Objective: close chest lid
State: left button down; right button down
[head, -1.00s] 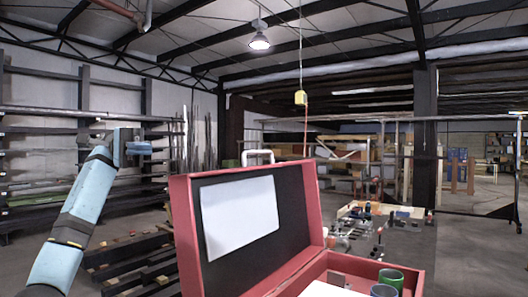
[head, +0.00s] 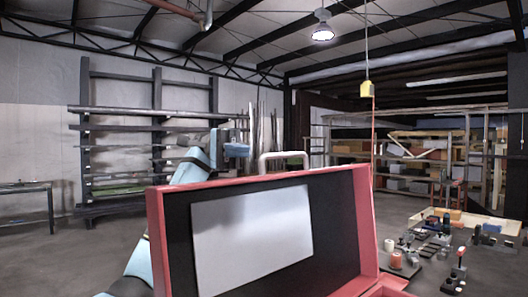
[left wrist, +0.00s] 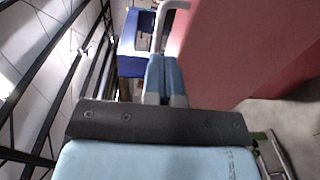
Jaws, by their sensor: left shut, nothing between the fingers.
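The red chest lid (head: 362,225) stands open and upright, its dark inside with a pale panel (head: 252,232) facing me. A pale handle (head: 283,158) rises behind its top edge. Only a corner of the chest body (head: 392,284) shows at the bottom. My left gripper (head: 238,150) is shut and empty, beyond the lid's top edge and left of the handle; the lid hides part of my arm. In the left wrist view, the shut fingers (left wrist: 165,64) lie close beside the red lid (left wrist: 235,50), near the handle (left wrist: 164,20). Contact cannot be told. My right gripper is not in view.
A table (head: 490,268) with several small parts and jars is at the right. A metal rack (head: 150,120) stands at the back left, and a low bench (head: 28,188) at far left. Open floor lies left of the chest. A yellow hoist control (head: 367,90) hangs overhead.

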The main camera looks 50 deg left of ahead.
aim_at(263, 155)
pick_arm(q)
jog(key=d, duration=0.2)
jog(key=d+p, duration=0.1)
jog(key=d, duration=0.4)
jog(key=shift+s+d+f+p, duration=0.15)
jog(key=shift+d+f+p, duration=0.1)
jog(key=shift+d+p, duration=0.15)
